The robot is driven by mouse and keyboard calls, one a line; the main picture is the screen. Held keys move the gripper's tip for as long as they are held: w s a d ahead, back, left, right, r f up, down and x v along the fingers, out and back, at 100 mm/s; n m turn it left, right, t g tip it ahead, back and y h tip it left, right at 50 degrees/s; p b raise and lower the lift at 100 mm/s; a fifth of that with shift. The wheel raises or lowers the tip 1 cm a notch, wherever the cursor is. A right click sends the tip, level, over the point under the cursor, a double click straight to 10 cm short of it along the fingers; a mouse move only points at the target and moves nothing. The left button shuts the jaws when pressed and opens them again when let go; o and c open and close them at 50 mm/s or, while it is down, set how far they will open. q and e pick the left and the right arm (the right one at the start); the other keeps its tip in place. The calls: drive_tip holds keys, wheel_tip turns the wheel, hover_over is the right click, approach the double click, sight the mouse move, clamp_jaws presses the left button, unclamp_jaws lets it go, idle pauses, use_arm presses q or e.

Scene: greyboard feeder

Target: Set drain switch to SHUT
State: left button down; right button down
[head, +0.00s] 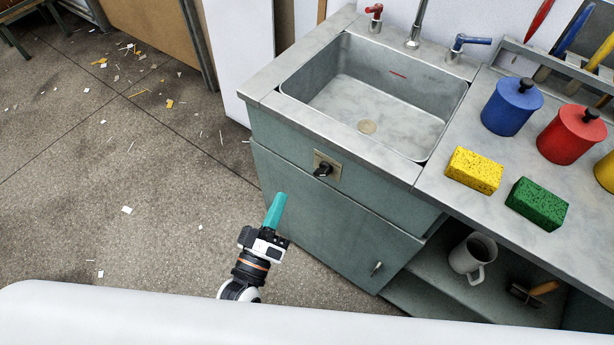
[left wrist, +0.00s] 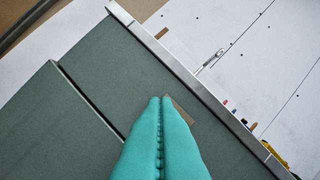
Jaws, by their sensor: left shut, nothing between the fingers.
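The drain switch (head: 323,170) is a black knob on a tan square plate on the front of the green sink cabinet, below the basin. My left gripper (head: 277,205) has teal fingers, shut and empty, in front of the cabinet, to the left of and below the switch in the head view. In the left wrist view, the closed fingertips (left wrist: 161,100) point at the cabinet front. A part of the tan plate (left wrist: 180,108) shows just beside them, and the knob is hidden behind the fingers. I cannot tell the switch setting. My right gripper is not in view.
The sink (head: 370,95) has a red tap (head: 375,14) and a blue tap (head: 468,43). The counter at right holds a yellow sponge (head: 474,170), a green sponge (head: 537,204) and colored jars. A cabinet door handle (head: 377,268) sits lower down. The floor at left is open, with scattered scraps.

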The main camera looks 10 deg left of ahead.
sight(323, 171)
use_arm(q)
drive_tip(key=shift+w, duration=0.1)
drive_tip(key=p+x, duration=0.1)
drive_tip(key=x, duration=0.9)
drive_tip(key=shift+w, duration=0.1)
drive_tip(key=shift+s+d+f, duration=0.3)
drive_tip(key=shift+d+f, duration=0.1)
drive_tip(key=shift+f, duration=0.15)
drive_tip(key=shift+s+d+f, duration=0.25)
drive_tip(key=shift+d+f, duration=0.2)
drive_tip(key=shift+f, duration=0.1)
drive_tip(key=shift+s+d+f, duration=0.3)
drive_tip(key=shift+d+f, duration=0.1)
drive_tip(key=shift+f, duration=0.05)
